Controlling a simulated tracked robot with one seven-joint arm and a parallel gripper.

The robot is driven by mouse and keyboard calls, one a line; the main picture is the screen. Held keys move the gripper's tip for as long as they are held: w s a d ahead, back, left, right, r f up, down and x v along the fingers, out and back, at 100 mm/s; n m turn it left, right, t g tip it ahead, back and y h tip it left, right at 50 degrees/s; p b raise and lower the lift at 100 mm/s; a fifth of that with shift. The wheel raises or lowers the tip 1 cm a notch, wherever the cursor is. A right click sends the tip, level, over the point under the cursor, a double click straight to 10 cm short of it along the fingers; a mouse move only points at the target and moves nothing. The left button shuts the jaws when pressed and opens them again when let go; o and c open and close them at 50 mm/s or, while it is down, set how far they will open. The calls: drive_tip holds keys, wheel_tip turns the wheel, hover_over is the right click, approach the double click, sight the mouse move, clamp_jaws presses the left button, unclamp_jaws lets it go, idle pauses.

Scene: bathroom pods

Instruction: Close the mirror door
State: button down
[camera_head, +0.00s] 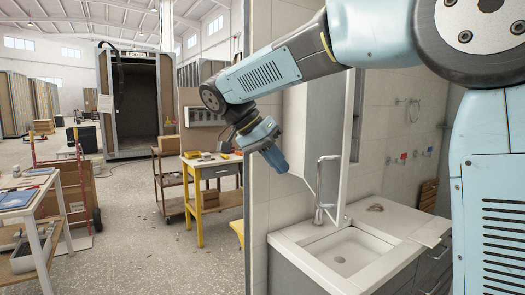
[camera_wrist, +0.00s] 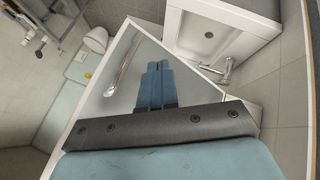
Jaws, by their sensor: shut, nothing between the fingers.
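The mirror door (camera_head: 347,150) stands open above the washbasin in the head view, its pale edge turned toward me as a narrow upright strip. In the wrist view a grey, pale-rimmed panel that looks like the mirror door (camera_wrist: 118,95) lies behind my fingers. My gripper (camera_head: 284,167) is to the left of the door's edge, pointing down and right. In the wrist view my gripper (camera_wrist: 159,66) shows its two blue fingers together, with nothing between them. I cannot tell whether the fingertips touch the panel.
A yellow-legged table (camera_head: 212,170) and a wooden cart (camera_head: 172,207) stand to the left.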

drive_tip(key=s+d+f, duration=0.1)
drive_tip(key=d+f, duration=0.2)
drive_tip(key=d, duration=0.3)
drive_tip(key=shift+s+f, duration=0.2)
drive_tip(key=shift+f, duration=0.1)
drive_tip(key=shift+d, duration=0.1)
